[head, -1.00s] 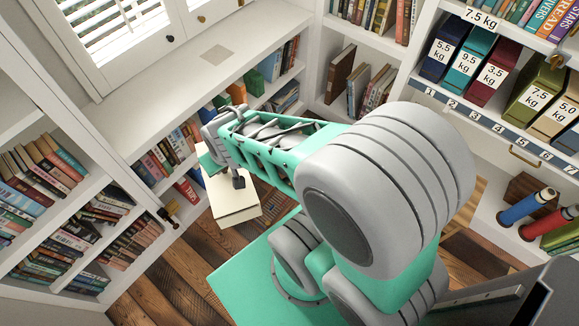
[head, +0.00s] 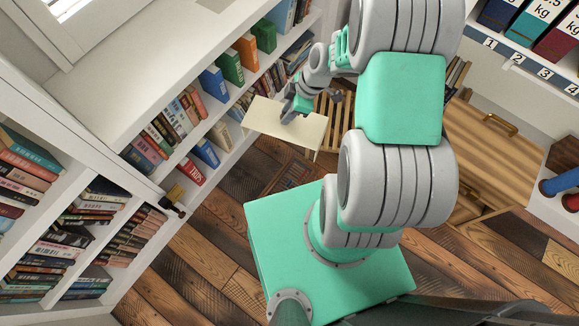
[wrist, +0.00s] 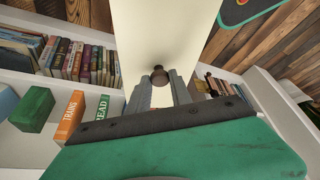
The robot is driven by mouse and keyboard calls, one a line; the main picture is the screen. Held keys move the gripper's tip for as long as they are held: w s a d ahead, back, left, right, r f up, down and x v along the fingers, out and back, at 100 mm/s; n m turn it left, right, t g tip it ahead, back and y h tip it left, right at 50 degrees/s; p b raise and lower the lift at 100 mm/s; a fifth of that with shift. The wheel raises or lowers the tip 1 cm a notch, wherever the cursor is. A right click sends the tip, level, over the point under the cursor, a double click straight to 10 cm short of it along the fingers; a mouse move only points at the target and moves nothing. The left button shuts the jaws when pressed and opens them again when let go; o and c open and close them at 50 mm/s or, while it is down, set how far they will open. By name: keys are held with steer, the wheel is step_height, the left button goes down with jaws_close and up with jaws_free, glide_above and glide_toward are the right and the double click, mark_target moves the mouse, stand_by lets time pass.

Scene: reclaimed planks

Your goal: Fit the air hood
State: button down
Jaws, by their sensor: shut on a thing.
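The cream air hood (head: 313,131) hangs in front of the low bookshelf in the head view, a pale flat-topped piece with its underside hidden. In the wrist view the air hood (wrist: 165,30) fills the upper middle. My gripper (head: 290,112) is at its top. In the wrist view my gripper (wrist: 160,84) is shut on the hood's dark round knob (wrist: 159,74), one finger on each side. A dark rectangular floor grille (head: 290,178) lies in the planks below the hood, just in front of my green base.
A low white bookshelf (head: 165,100) runs along the left and back, with a dark fitting (head: 174,200) at its corner. A slatted wooden piece (head: 330,115) stands behind the hood. A wooden drawer unit (head: 480,140) is at right. Plank floor (head: 215,235) is clear at left.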

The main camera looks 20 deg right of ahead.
step_height(320, 180, down, 30)
steer(key=s+n+g+h+b, duration=0.1)
steer(key=n+g+b, duration=0.4)
steer(key=n+b, duration=0.7)
steer(key=n, duration=0.2)
steer(key=shift+s+n+h+b, duration=0.3)
steer(key=shift+s+n+b, duration=0.05)
steer(key=shift+s+n, duration=0.05)
steer(key=shift+d+f, duration=0.1)
steer(key=shift+f, duration=0.05)
step_height(320, 180, down, 13)
steer(key=b, duration=1.1)
steer(key=shift+f+b, duration=0.2)
steer(key=shift+b, duration=0.2)
steer(key=shift+w, duration=0.1)
steer(key=c, duration=1.1)
jaws_free()
